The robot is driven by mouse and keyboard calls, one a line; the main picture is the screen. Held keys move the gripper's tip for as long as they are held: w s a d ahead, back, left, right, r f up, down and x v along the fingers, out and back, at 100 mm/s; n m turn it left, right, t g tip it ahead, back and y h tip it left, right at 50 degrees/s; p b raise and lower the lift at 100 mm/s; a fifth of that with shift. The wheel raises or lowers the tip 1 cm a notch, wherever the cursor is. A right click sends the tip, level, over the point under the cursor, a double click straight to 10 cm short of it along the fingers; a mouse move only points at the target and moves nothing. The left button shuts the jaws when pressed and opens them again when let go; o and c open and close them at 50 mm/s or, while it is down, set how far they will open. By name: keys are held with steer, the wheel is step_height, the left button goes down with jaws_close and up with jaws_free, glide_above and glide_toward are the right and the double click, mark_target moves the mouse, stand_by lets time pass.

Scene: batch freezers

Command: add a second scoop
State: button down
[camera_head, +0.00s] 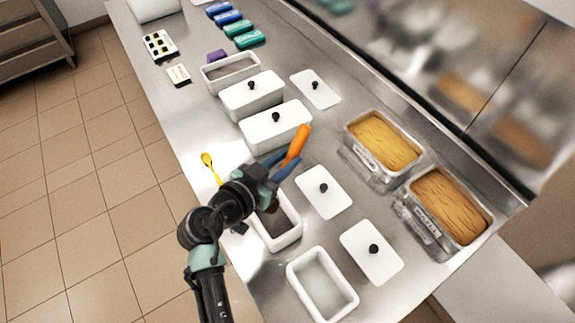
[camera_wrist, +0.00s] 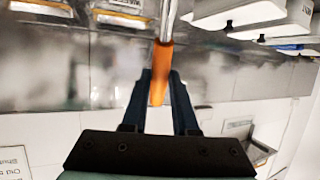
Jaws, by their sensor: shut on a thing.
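My gripper (camera_head: 282,164) is shut on the orange handle (camera_head: 299,143) of a tool, above the counter beside a lidded white tub. In the wrist view the orange handle (camera_wrist: 160,75) sits between the fingers and a metal shaft runs up out of the picture; the tool's head is not clear. Below my wrist stands an open white tub (camera_head: 288,240) with a dark inside, partly hidden by my arm. An open, pale, seemingly empty white tub (camera_head: 352,297) is in front of it. Metal pans of yellow (camera_head: 383,140) and brown (camera_head: 450,205) ice cream stand at the right.
Two lidded white tubs (camera_head: 252,104) and another open tub (camera_head: 207,84) stand farther back. Loose white lids (camera_head: 335,202) lie between tubs and pans. A yellow utensil (camera_head: 208,162) lies at the left edge. Blue and green packs (camera_head: 240,28) lie at the back.

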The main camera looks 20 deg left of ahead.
steer(key=shift+s+a+t+b, duration=0.15)
steer(key=shift+s+t+b, duration=0.4)
steer(key=shift+b, duration=1.1)
steer(key=s+t+b, duration=0.1)
steer(key=b, duration=0.2)
steer(key=s+t+h+b, duration=0.1)
steer(key=b, duration=0.3)
steer(key=a+r+t+b, duration=0.1)
steer(key=b, duration=0.2)
steer(key=shift+s+b, duration=0.4)
steer(key=shift+s+r+t+h+b, duration=0.15)
steer(key=shift+s+t+h+b, duration=0.15)
steer(key=shift+b, duration=0.5)
steer(key=shift+r, duration=0.2)
